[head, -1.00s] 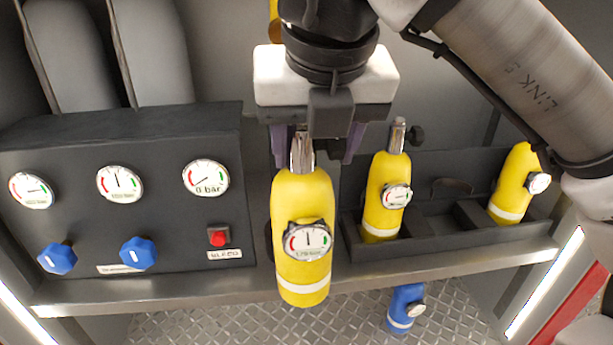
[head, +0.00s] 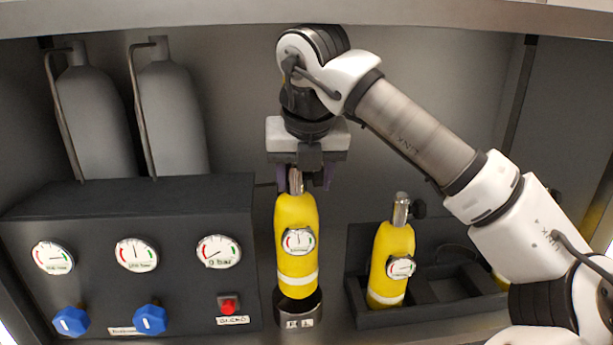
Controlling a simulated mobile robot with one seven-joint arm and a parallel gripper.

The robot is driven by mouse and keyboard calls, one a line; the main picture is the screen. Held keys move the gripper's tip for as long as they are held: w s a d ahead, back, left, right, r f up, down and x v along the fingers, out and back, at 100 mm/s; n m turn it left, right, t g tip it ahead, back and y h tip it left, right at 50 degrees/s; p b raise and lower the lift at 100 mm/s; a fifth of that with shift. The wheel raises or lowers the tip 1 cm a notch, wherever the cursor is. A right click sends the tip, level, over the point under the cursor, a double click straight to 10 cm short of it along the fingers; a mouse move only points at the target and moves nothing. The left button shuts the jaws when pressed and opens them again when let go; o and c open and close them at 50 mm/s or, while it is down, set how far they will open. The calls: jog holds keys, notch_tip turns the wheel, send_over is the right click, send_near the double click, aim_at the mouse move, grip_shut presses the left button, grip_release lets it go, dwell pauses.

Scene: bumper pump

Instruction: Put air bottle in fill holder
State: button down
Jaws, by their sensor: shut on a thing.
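A yellow air bottle (head: 296,225) with a white band and a round gauge hangs upright under my gripper (head: 304,180). The gripper's purple fingers are shut on the bottle's metal neck. The fill holder (head: 299,317), a dark round cup with a white label, stands directly below, right of the control panel. The bottle's base overlaps the cup's rim in the head view. I cannot tell whether the base is inside the cup or just above it.
The dark panel (head: 120,210) with gauges, blue knobs and a red button stands close on the left. A second yellow bottle (head: 391,250) sits in a dark rack (head: 425,312) on the right, with an empty compartment beside it. Grey cylinders (head: 172,110) stand behind the panel.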

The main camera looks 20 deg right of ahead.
aim_at(304, 215)
jog(key=shift+f+b, duration=2.2)
jog(key=shift+f, duration=1.25)
jog(key=shift+f, duration=0.15)
jog(key=c, duration=0.5)
grip_release()
jog(key=shift+b+v, duration=0.9)
jog(key=shift+v, duration=3.05)
jog(key=shift+w, duration=0.1)
